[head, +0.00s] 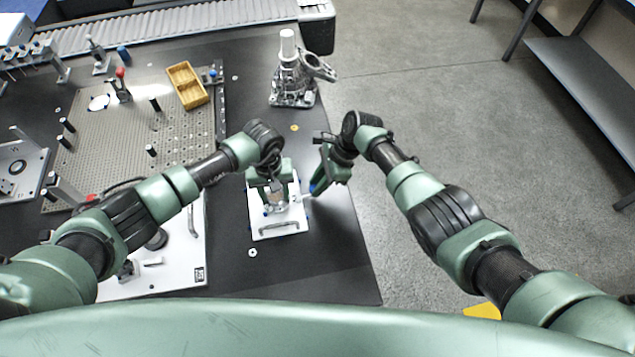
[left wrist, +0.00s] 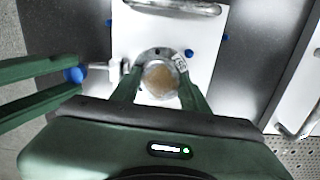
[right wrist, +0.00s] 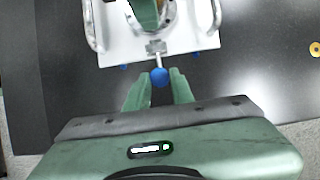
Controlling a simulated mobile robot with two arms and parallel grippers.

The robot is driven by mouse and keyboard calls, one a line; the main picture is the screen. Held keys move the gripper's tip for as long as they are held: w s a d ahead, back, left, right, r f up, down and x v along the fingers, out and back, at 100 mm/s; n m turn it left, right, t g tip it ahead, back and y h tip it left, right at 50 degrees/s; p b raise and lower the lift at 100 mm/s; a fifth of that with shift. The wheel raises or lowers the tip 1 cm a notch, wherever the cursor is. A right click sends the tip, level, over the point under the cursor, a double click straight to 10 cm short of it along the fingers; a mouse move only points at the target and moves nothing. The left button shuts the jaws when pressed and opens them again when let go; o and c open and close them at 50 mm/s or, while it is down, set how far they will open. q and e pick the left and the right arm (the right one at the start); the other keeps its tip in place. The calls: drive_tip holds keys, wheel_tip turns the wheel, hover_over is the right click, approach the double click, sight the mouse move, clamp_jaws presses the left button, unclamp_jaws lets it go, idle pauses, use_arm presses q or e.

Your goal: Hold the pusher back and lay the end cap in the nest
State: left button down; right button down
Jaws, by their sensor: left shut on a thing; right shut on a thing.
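The end cap (left wrist: 160,80) is a round grey ring with a tan middle and a small label. My left gripper (head: 272,200) is shut on it from both sides, over the white fixture plate (head: 262,232). The nest under the cap is hidden, so I cannot tell whether the cap touches it. The pusher is a short metal rod with a blue knob (right wrist: 159,77) at the plate's edge. My right gripper (right wrist: 160,88) is shut on the knob, one finger on each side. In the left wrist view the knob (left wrist: 75,74) sits between the right fingertips, the rod pointing at the cap.
Metal handles (head: 280,226) stand on the plate. A larger white plate (head: 170,262) lies to the left. Behind it are a perforated board (head: 130,130) with posts and a yellow bin (head: 187,84). A metal casting (head: 292,85) stands at the back. Dark table is bare right of the fixture.

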sight(276, 196)
use_arm(q)
drive_tip(key=shift+f, duration=0.55)
use_arm(e)
drive_tip(key=shift+s+d+f, duration=0.15)
drive_tip(key=shift+d+f, duration=0.15)
use_arm(q)
drive_tip(key=c, duration=0.7)
unclamp_jaws()
drive_tip(key=shift+d, duration=0.1)
drive_tip(key=shift+o, duration=0.2)
drive_tip(key=shift+f, duration=0.1)
drive_tip(key=shift+r, duration=3.55)
use_arm(e)
drive_tip(key=shift+s+a, duration=0.15)
drive_tip(key=shift+a, duration=0.4)
drive_tip(key=c, duration=1.2)
unclamp_jaws()
drive_tip(key=shift+o, duration=0.2)
drive_tip(key=shift+r, duration=0.1)
use_arm(q)
drive_tip(key=shift+r, duration=0.1)
use_arm(e)
drive_tip(key=shift+a+r, duration=0.1)
drive_tip(key=shift+r, duration=0.05)
